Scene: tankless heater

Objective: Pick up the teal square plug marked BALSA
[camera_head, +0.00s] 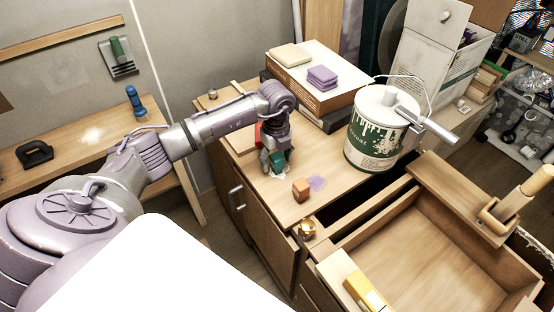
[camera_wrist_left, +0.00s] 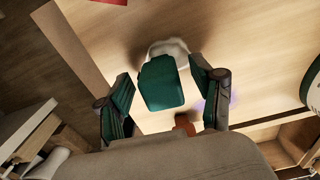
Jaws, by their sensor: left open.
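A teal square block (camera_wrist_left: 162,84), which looks like the plug, shows in the left wrist view between the two fingers of my left gripper (camera_wrist_left: 158,68). Gaps show between it and both fingers, so they are apart from it. No marking can be read on it. In the head view my left gripper (camera_head: 276,164) points down close over the wooden counter, with teal showing at its fingers. There I cannot separate the plug from the teal finger pads. My right gripper is not in view.
An orange-brown block (camera_head: 301,190) sits on the counter (camera_head: 262,202) near the gripper. A large green and white can (camera_head: 375,140) stands to the right. Purple sponges (camera_head: 322,77) lie on a box behind. An open drawer (camera_head: 430,245) is at the front right.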

